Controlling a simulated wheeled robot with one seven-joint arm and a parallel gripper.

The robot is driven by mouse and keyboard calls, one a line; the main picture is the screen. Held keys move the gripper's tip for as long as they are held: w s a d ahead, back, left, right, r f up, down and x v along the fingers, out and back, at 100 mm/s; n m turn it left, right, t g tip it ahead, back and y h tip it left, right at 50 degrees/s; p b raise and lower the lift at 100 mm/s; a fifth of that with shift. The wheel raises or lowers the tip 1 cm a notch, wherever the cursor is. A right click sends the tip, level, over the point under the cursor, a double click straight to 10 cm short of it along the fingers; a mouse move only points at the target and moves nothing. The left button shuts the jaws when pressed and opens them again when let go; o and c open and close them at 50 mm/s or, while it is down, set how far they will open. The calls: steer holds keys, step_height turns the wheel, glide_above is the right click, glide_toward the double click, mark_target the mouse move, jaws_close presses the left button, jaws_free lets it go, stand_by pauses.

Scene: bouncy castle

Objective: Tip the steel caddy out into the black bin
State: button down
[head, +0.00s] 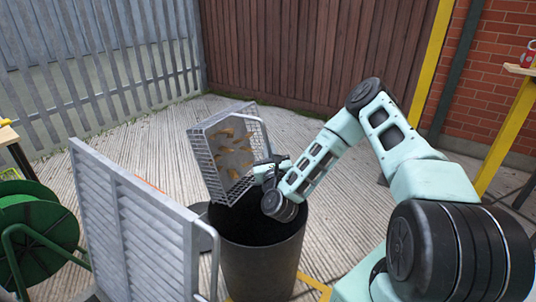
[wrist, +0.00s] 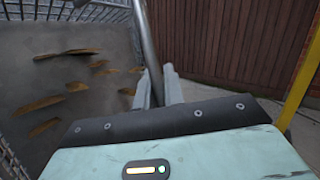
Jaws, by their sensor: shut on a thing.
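The steel caddy (head: 209,172) has mesh sides and a plain grey floor, and it is held steeply tilted above the black bin (head: 262,265). Several brown curled pieces (head: 241,137) show against its inner floor. They also show in the wrist view (wrist: 45,103). My gripper (head: 264,166) is shut on the caddy's bar-like handle (wrist: 149,45), at the caddy's right side in the head view. The bin stands upright with its mouth open below the caddy and gripper. Its inside is dark, and I cannot tell what lies in it.
A grey louvred panel (head: 135,225) stands close at the left of the bin. A green reel (head: 38,225) is at far left. A metal fence (head: 100,75) and brown wooden fence (head: 310,45) close the back. Ribbed ground (head: 130,125) behind the bin is clear.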

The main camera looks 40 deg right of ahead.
steer(key=shift+s+d+f+m+h+b, duration=0.2)
steer(key=shift+s+b, duration=0.1)
steer(key=shift+b, duration=0.9)
steer(key=shift+s+d+f+m+h+b, duration=0.1)
steer(key=shift+s+m+b, duration=0.15)
steer(key=shift+b, duration=0.95)
steer(key=shift+t, duration=0.3)
steer(key=b, duration=0.2)
steer(key=s+m+h+b, duration=0.1)
steer(key=shift+s+d+f+b, duration=0.15)
steer(key=shift+d+f+b, duration=0.1)
steer(key=shift+f+b, duration=0.15)
steer(key=shift+s+d+m+b, duration=0.1)
steer(key=shift+s+m+b, duration=0.15)
steer(key=shift+m+b, duration=0.25)
steer(key=shift+d, duration=0.1)
